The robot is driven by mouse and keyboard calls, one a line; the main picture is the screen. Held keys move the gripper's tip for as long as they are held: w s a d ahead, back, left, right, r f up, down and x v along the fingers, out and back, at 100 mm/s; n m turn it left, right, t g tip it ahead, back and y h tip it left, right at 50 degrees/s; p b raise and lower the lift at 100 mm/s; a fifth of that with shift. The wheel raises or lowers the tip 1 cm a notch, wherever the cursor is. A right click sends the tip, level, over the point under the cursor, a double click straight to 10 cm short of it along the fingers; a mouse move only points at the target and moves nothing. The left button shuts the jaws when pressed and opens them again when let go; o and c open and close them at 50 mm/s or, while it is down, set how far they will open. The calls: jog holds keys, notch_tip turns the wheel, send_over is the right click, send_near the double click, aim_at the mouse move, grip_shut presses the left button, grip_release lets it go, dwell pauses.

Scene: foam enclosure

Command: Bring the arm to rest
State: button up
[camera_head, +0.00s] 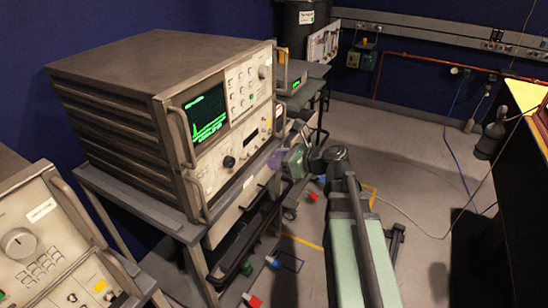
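My arm (352,240) reaches up from the bottom of the picture, with a pale green link and a dark tube along it. It bends at a dark joint near the middle and turns left. My gripper (277,159) is at the far end, small and purplish. It appears just in front of the lower right front of a large instrument (225,130) with a lit green trace on its screen. I cannot tell whether it touches the panel. Its fingers are too small and blurred to show their opening, and nothing held can be made out.
The instrument stands on a grey cart (150,208). Another instrument (45,245) is at the lower left. A black table (525,200) is at the right edge, with a gas cylinder (492,135) near it. Small red, blue and green blocks lie on the floor. Open floor (415,160) lies right of my arm, crossed by cables.

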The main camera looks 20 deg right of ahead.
jog(key=s+a+f+n+g+h+p, duration=0.1)
jog(key=s+f+n+g+h+p, duration=0.2)
jog(key=n, duration=0.7)
jog(key=s+a+f+n+g+h+p, duration=0.1)
jog(key=s+f+n+g+h+p, duration=0.1)
jog(key=s+n+g, duration=0.55)
jog(key=s+a+r+n+h+p, duration=0.3)
jog(key=n+p, duration=0.3)
jog(key=n, duration=0.4)
jog(key=shift+s+a+r+h, duration=0.2)
jog(key=shift+a+r+h, duration=0.55)
jog(key=shift+a+h, duration=0.15)
